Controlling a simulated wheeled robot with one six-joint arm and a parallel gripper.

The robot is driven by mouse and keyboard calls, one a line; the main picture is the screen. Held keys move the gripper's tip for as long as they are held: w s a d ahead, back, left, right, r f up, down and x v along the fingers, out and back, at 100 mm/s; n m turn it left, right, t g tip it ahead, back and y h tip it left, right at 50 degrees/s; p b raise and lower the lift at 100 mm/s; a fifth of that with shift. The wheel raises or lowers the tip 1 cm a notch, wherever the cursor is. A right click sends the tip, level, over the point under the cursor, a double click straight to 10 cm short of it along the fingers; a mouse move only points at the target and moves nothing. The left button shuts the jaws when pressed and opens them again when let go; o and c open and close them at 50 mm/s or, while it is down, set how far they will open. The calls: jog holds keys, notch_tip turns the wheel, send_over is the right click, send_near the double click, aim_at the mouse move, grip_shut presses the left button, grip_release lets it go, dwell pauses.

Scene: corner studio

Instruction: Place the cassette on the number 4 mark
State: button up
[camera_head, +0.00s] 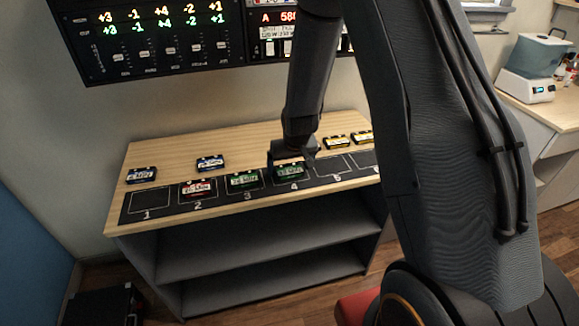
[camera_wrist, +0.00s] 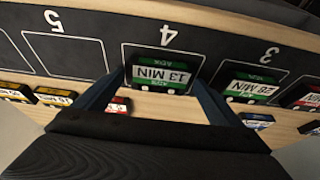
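A green cassette labelled 13 MIN (camera_wrist: 160,74) lies flat inside the outlined box of the number 4 mark (camera_wrist: 168,37). It also shows in the head view (camera_head: 289,171), partly under my gripper. My gripper (camera_head: 285,163) is low over the 4 mark. In the wrist view its two fingers (camera_wrist: 155,98) are spread, one on each side of the green cassette, with small gaps seeming to show. Whether a fingertip touches the cassette is hard to tell.
The black mat (camera_head: 226,193) has a red cassette (camera_head: 198,187) on 2 and another green cassette (camera_head: 243,180) on 3. Marks 1 and 5 are empty. Blue cassettes (camera_head: 210,162) and yellow ones (camera_head: 335,142) lie along the back. A red cassette (camera_wrist: 118,105) lies near one finger.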

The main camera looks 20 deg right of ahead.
jog(key=shift+r, duration=0.25)
jog(key=b+v, duration=0.3)
jog(key=v, duration=0.9)
jog(key=s+r+g, duration=0.2)
jog(key=s+g, duration=0.1)
jog(key=s, duration=1.7)
jog(key=shift+s, duration=0.25)
jog(key=shift+d, duration=0.1)
